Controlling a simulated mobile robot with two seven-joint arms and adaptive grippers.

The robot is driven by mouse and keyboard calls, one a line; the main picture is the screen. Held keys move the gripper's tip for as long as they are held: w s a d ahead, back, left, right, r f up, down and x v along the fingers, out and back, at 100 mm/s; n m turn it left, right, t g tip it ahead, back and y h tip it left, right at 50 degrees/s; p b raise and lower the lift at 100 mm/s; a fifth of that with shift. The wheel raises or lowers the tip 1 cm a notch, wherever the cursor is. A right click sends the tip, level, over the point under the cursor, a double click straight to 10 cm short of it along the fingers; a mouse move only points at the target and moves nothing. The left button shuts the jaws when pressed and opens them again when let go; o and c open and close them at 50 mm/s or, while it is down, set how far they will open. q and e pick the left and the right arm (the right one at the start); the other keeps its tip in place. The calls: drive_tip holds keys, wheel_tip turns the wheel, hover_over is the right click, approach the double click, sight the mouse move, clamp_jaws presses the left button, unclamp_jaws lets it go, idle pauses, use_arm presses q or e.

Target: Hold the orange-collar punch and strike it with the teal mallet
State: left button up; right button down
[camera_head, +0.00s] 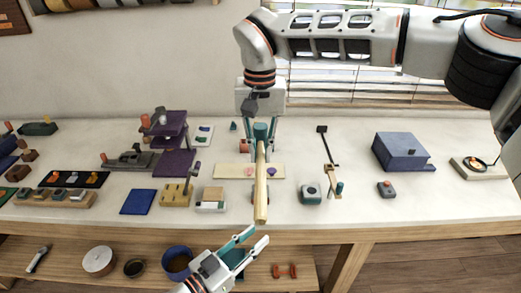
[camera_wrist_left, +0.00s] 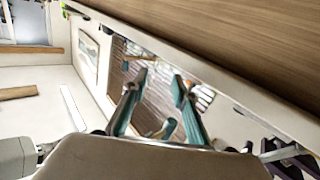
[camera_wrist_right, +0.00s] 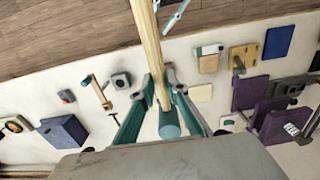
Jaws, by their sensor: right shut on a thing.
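The teal mallet has a teal head (camera_head: 262,131) and a long pale wooden handle (camera_head: 261,185). My right gripper (camera_head: 262,145) is shut on the mallet, pointing down above the middle of the bench. The right wrist view shows the teal head (camera_wrist_right: 169,124) between the fingers and the handle (camera_wrist_right: 150,45) running out past the fingertips. My left gripper (camera_head: 258,236) is open and empty in front of the bench's front edge, below the handle's end. Its parted fingers show in the left wrist view (camera_wrist_left: 159,82). I cannot make out the orange-collar punch with certainty.
The bench top (camera_head: 355,205) carries a pale board (camera_head: 227,171) under the mallet. A purple press (camera_head: 171,130) and a blue plate (camera_head: 137,202) stand left; a blue-grey box (camera_head: 402,151) stands right. A lower shelf holds a blue bowl (camera_head: 177,262) and a red dumbbell-shaped item (camera_head: 285,271).

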use_arm(q)
drive_tip(key=w+a+r+m+g+h, duration=0.1)
drive_tip(key=w+a+r+m+g, duration=0.25)
drive_tip(key=w, duration=0.25)
drive_tip(key=w+a+r+m+g+h, duration=0.2)
drive_tip(key=w+a+r+g, duration=0.15)
drive_tip(key=w+r, duration=0.2)
drive_tip(key=shift+t, duration=0.4)
drive_tip(key=shift+w+f+x, duration=0.1)
drive_tip(key=shift+x, duration=1.25)
drive_tip(key=shift+w+f+x, duration=0.1)
drive_tip(key=shift+x, duration=1.3)
drive_tip(key=shift+w+f+x, duration=0.15)
drive_tip(key=shift+x, duration=1.2)
drive_tip(key=shift+s+a, duration=0.1)
drive_tip(key=shift+a, duration=0.05)
drive_tip(key=c, duration=0.6)
clamp_jaws()
drive_tip(key=shift+f, duration=0.1)
